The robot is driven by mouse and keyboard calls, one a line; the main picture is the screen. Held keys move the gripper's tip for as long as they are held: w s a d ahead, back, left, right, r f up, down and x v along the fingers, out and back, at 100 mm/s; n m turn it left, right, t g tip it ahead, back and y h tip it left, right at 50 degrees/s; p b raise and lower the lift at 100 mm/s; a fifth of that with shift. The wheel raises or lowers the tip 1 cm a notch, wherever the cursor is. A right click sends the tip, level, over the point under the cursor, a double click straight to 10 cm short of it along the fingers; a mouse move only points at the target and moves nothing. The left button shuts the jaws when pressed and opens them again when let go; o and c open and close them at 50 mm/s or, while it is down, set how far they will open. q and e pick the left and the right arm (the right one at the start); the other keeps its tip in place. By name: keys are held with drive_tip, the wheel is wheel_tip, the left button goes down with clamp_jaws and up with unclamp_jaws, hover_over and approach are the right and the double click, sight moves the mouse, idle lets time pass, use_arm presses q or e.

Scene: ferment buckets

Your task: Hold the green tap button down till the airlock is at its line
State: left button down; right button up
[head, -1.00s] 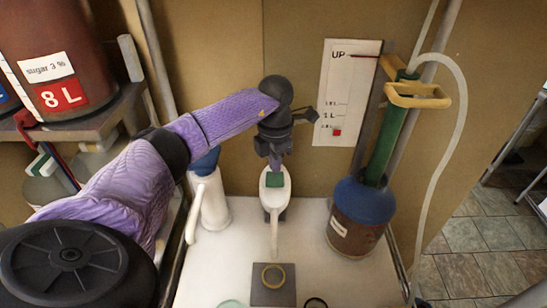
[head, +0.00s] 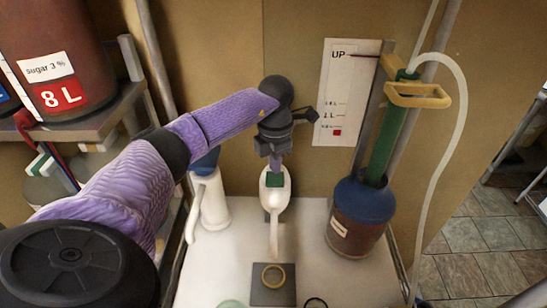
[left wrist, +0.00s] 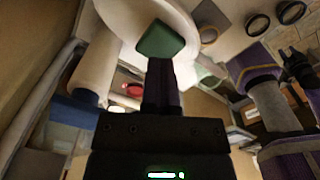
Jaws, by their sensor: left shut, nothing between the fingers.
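The green tap button (head: 275,180) sits on top of a white tap (head: 276,205) whose spout points down toward the front. My left gripper (head: 276,166) is shut and empty, with its tips right at the button's back edge. In the left wrist view the shut fingers (left wrist: 161,66) end at the button (left wrist: 160,39); I cannot tell if it is pressed down. A small round vessel with a yellow rim (head: 274,276), perhaps the airlock, stands on a grey pad (head: 259,294) below the spout. Its line and water level cannot be made out. A dark gripper, seemingly my right (left wrist: 294,62), shows in the left wrist view.
A blue-topped brown bucket (head: 357,228) with a green column stands to the right. A white bottle (head: 210,202) stands left of the tap. A marked chart (head: 345,92) hangs behind.

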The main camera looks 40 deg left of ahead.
use_arm(q)
drive_tip(key=shift+f, duration=0.15)
drive_tip(key=shift+f+b, duration=1)
drive_tip(key=shift+f, duration=0.3)
idle(2.6)
wheel_tip(320, 180, up, 6)
drive_tip(key=p, duration=0.5)
drive_tip(key=shift+r+p, duration=0.2)
drive_tip(key=shift+p, duration=0.1)
drive_tip(key=shift+f, duration=0.2)
